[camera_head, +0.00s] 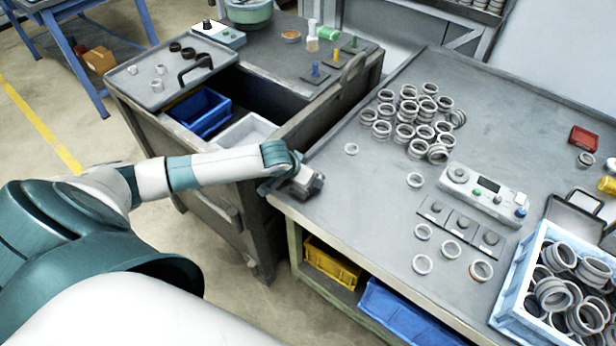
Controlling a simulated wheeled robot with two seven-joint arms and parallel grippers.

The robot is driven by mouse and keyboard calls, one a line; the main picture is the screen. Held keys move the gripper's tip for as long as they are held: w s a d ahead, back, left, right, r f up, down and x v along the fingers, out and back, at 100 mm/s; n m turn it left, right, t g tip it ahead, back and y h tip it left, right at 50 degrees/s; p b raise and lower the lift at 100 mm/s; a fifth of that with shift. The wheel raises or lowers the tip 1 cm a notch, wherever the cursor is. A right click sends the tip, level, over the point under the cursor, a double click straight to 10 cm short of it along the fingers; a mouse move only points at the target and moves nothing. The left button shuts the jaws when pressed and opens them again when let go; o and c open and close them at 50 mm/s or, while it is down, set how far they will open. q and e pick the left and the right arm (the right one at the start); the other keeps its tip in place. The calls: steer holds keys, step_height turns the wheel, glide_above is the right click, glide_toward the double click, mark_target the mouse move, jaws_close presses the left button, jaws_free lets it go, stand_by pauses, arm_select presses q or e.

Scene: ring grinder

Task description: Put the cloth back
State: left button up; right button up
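I cannot make out a cloth in this view. My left arm comes in from the left, and my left gripper (312,186) is at the left edge of the grey worktable (370,235), by the corner next to the cabinet. The gripper is seen from above and behind, so its fingers and anything between them are hidden. My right gripper is not in view.
The grey cabinet has an open well holding a blue bin (200,112) and a white bin (245,132). Several metal rings (408,110) lie piled on the worktable, with a control box (483,195) in front. A light-blue crate (516,283) of rings stands at right.

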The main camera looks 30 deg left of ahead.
arm_select(q)
steer(key=shift+f, duration=0.4)
